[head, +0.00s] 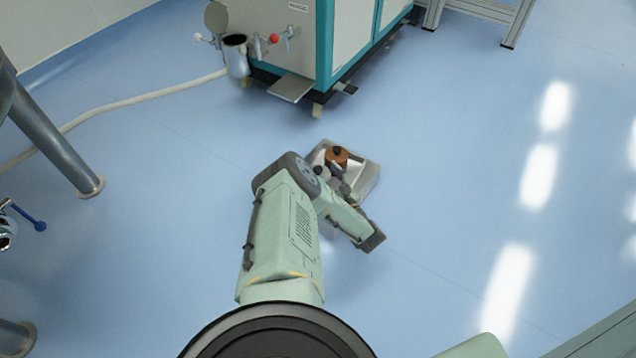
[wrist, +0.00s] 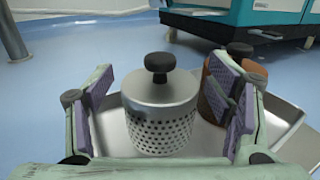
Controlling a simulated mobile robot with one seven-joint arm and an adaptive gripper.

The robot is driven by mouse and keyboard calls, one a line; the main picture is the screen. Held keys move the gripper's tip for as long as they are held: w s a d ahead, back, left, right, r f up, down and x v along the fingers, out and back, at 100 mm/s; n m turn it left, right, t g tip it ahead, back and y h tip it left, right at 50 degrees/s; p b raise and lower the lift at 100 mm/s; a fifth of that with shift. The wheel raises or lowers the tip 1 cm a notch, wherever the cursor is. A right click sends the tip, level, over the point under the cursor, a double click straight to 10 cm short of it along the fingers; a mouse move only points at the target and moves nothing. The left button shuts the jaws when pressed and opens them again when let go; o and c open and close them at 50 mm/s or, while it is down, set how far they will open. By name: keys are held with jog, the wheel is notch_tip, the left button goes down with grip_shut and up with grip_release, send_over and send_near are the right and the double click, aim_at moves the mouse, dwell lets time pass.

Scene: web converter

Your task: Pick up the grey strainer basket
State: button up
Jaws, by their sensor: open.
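The grey strainer basket (wrist: 160,112) is a perforated metal cylinder with a black knob on top. It stands upright in a shallow metal tray (wrist: 285,120) in the wrist view. My gripper (wrist: 160,100) is open, its purple-padded fingers to the left and right of the basket with gaps on both sides. In the head view my arm covers most of the basket.
A brown lidded container (wrist: 212,95) with a black knob stands in the tray, just behind my right finger; it also shows in the head view (head: 336,155). A teal and white machine (head: 300,50) stands beyond the tray. The blue floor around is mostly clear.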

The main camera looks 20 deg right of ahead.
jog(key=shift+x, duration=1.2)
jog(key=shift+c, duration=0.6)
jog(key=c, duration=1.4)
